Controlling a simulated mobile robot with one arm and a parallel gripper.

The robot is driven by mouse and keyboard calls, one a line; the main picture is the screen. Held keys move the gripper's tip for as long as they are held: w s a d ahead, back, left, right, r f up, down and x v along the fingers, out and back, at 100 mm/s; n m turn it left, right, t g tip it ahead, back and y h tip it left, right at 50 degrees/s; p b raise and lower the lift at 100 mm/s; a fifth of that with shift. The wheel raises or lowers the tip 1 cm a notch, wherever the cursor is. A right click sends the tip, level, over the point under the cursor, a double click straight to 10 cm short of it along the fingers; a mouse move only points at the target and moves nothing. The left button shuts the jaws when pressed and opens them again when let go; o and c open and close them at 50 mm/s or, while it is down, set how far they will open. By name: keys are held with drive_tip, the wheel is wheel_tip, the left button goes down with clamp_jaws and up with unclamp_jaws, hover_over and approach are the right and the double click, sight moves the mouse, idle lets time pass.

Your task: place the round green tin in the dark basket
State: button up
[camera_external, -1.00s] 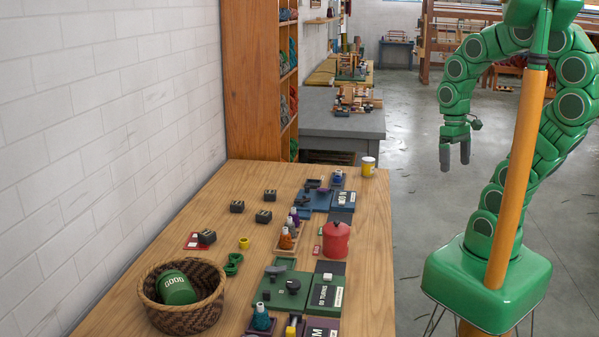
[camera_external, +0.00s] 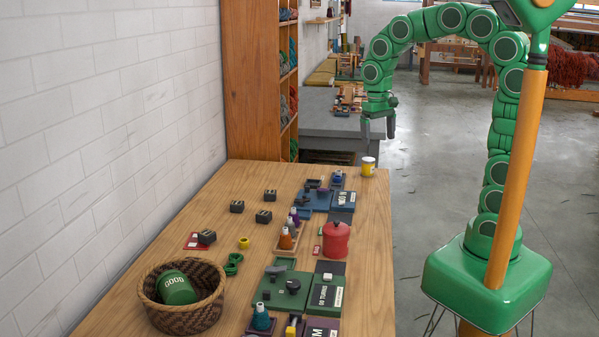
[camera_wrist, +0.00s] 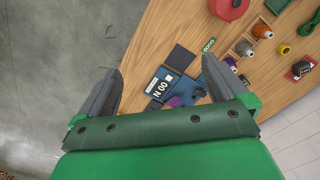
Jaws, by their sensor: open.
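The round green tin (camera_external: 175,288), with pale lettering on it, lies tilted inside the dark woven basket (camera_external: 207,314) at the near left of the wooden table. My gripper (camera_external: 378,134) is open and empty, pointing down, high near the far right end of the table and well away from the basket. In the wrist view my gripper (camera_wrist: 160,75) shows its two fingers spread wide with nothing between them. The tin and basket are not visible in the wrist view.
A red lidded canister (camera_external: 336,240) stands mid-table. A small yellow-and-white pot (camera_external: 367,167) stands at the far right corner, below my gripper. Green and blue boards with small items line the right side. A white brick wall (camera_external: 110,120) borders the left.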

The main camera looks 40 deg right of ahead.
drive_tip(key=w+a+f, duration=0.1)
drive_tip(key=w+a, duration=0.5)
drive_tip(key=a, duration=0.2)
drive_tip(key=w+a+f, duration=0.1)
drive_tip(key=w+a, duration=0.4)
drive_tip(key=a, duration=0.4)
drive_tip(key=w+a+f+t, duration=0.1)
drive_tip(key=w+a+f, duration=0.1)
drive_tip(key=a, duration=0.7)
drive_tip(key=w+a+f, duration=0.1)
drive_tip(key=a+f, duration=0.2)
drive_tip(key=a, duration=0.6)
drive_tip(key=y, duration=0.2)
approach(177, 283)
drive_tip(key=f, duration=0.6)
drive_tip(key=shift+w+a+f, duration=0.1)
drive_tip(key=shift+w+a, duration=0.1)
drive_tip(key=shift+w, duration=0.15)
drive_tip(key=shift+s+a+f, duration=0.15)
drive_tip(key=shift+a+f, duration=0.1)
drive_tip(key=shift+f, duration=0.15)
drive_tip(key=shift+s+a+f, duration=0.1)
drive_tip(key=shift+a+f, duration=0.1)
drive_tip(key=shift+f, duration=1.6)
drive_tip(key=shift+a+f, duration=0.2)
drive_tip(key=shift+f, duration=1.55)
